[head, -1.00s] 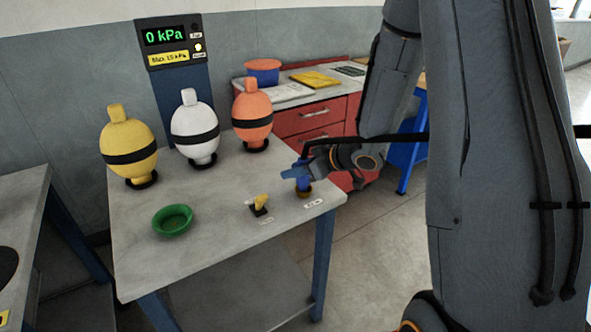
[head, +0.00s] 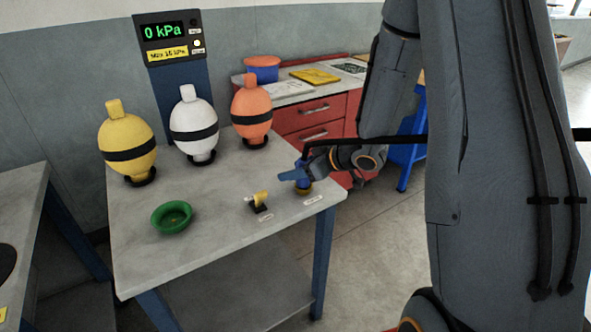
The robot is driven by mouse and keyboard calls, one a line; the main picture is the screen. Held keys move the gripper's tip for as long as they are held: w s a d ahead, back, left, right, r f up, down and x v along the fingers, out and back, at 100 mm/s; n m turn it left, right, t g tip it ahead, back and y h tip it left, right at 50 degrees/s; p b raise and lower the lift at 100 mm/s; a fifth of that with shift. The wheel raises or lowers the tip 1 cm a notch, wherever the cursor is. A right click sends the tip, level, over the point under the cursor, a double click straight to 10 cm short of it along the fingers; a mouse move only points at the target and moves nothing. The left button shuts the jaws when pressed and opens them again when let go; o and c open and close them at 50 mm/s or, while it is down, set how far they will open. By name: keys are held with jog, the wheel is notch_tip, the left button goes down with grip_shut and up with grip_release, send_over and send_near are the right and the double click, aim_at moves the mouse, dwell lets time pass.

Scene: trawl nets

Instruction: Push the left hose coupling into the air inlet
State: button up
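My gripper (head: 306,176) is at the right front corner of the grey table, at a small blue piece (head: 302,181) above a brass-coloured round base (head: 304,190). The fingers are too small and overlapped to tell whether they are open or shut on it. Left of it, a small yellow fitting (head: 261,196) with a pale end sits on a black block (head: 259,208). Each of these two spots has a small white label in front, too small to read. I cannot tell which piece is the left hose coupling or which is the air inlet.
Yellow (head: 126,138), white (head: 193,127) and orange (head: 252,112) floats stand along the back of the table (head: 215,238). A green bowl (head: 172,217) is at the front left. A gauge panel (head: 173,39) reads 0 kPa. The table's middle is clear.

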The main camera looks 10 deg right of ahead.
jog(key=shift+s, duration=0.1)
jog(key=v, duration=0.7)
jog(key=shift+d+r, duration=0.25)
jog(key=shift+r, duration=0.05)
jog(key=shift+s, duration=0.15)
